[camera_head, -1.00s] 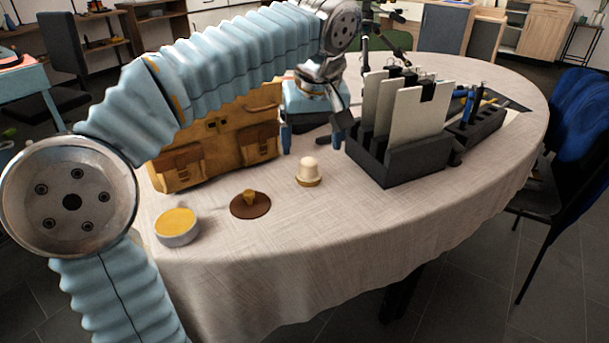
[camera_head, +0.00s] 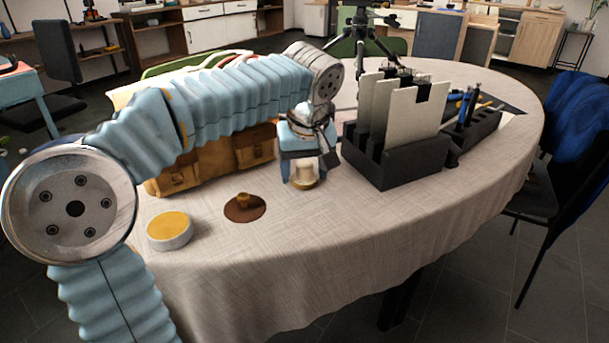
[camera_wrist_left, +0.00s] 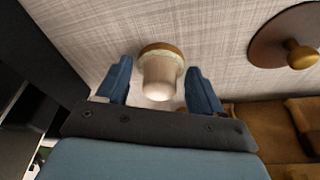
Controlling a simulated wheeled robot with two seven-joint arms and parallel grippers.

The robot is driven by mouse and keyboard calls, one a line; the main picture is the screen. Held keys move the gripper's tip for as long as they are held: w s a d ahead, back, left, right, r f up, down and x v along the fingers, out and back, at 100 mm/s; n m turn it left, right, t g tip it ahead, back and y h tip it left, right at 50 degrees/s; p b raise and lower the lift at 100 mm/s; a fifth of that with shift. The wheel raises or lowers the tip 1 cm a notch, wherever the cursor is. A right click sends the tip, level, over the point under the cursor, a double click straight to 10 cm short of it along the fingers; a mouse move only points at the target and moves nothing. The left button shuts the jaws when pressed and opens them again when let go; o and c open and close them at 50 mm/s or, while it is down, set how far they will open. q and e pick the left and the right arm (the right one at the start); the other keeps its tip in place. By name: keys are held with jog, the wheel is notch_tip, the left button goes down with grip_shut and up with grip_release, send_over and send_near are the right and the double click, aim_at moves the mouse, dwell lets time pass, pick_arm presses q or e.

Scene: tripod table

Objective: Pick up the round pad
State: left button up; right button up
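A small round pad with a pale, stubby knob on a tan disc-shaped base (camera_head: 304,179) stands upright on the table. My left gripper (camera_head: 308,167) is over it, fingers pointing down. In the left wrist view, the pale knob (camera_wrist_left: 160,76) is between the two blue fingertips (camera_wrist_left: 159,82), with a gap visible on each side. The left gripper is open and holds nothing. A flat brown disc with a small brass-coloured knob (camera_head: 244,210) lies to the left in the head view. It also shows at upper right in the left wrist view (camera_wrist_left: 268,38). My right gripper is not in view.
A round tin with a yellow top (camera_head: 170,231) is at the front left. A tan bag (camera_head: 215,160) stands behind, under my left arm. A black rack with upright pale panels (camera_head: 396,163) is close on the right. The front of the tablecloth (camera_head: 330,225) is clear.

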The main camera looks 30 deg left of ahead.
pick_arm(q)
jog(key=c, duration=0.8)
